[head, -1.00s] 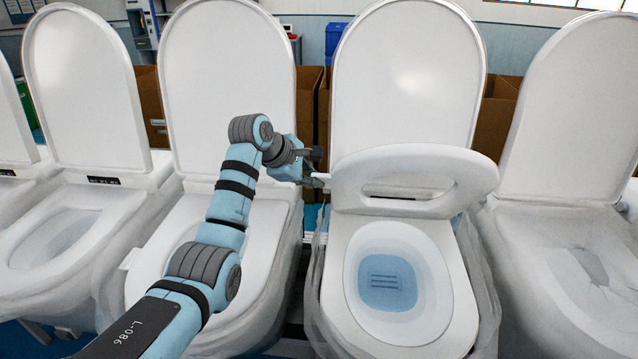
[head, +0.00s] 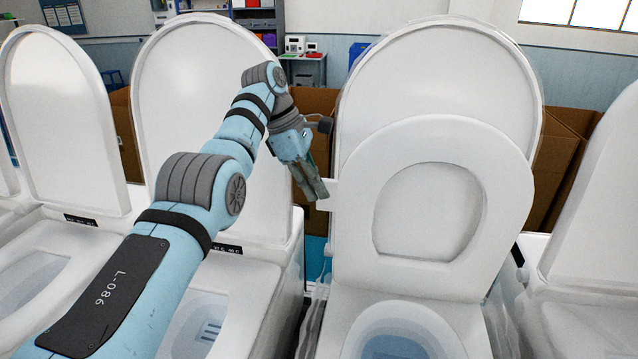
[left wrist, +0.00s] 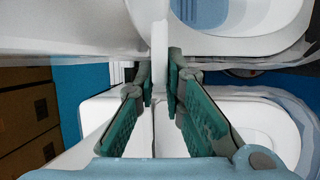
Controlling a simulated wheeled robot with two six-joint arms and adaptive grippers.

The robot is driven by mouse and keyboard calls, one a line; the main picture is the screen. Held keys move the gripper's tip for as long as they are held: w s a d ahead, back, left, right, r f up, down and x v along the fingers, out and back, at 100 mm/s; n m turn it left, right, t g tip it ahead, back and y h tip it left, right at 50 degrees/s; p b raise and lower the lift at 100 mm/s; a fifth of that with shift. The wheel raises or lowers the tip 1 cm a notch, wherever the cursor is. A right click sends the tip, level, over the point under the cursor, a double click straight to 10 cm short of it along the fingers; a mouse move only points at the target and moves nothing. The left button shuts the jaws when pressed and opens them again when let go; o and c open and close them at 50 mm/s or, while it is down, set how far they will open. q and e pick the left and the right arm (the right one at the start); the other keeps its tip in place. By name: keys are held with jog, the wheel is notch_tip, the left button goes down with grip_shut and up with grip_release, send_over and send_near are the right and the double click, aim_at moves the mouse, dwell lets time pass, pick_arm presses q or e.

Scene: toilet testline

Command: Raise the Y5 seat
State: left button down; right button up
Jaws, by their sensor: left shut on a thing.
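The white toilet seat (head: 505,195) stands raised, steeply tilted, in front of its open lid (head: 440,75) on the centre-right toilet. A gap to the lid is hard to judge. The bowl (head: 400,345) shows below it. My left gripper (head: 318,190) is at the seat's left edge, shut on the small white seat tab (head: 331,194). In the left wrist view, the green finger pads (left wrist: 161,85) close around the thin white tab (left wrist: 159,45). My right gripper is in neither view.
Another toilet with its lid (head: 190,110) up stands close on the left, behind my arm. A further toilet (head: 590,240) stands at the right. Cardboard boxes (head: 562,165) stand behind. A narrow gap separates the toilets.

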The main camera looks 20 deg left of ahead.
pick_arm(q)
jog(key=shift+s+f, duration=0.1)
jog(key=shift+s, duration=0.05)
jog(key=c, duration=1.8)
grip_release()
jog(key=shift+c, duration=0.2)
jog(key=shift+o, duration=0.8)
jog(key=shift+w, duration=0.2)
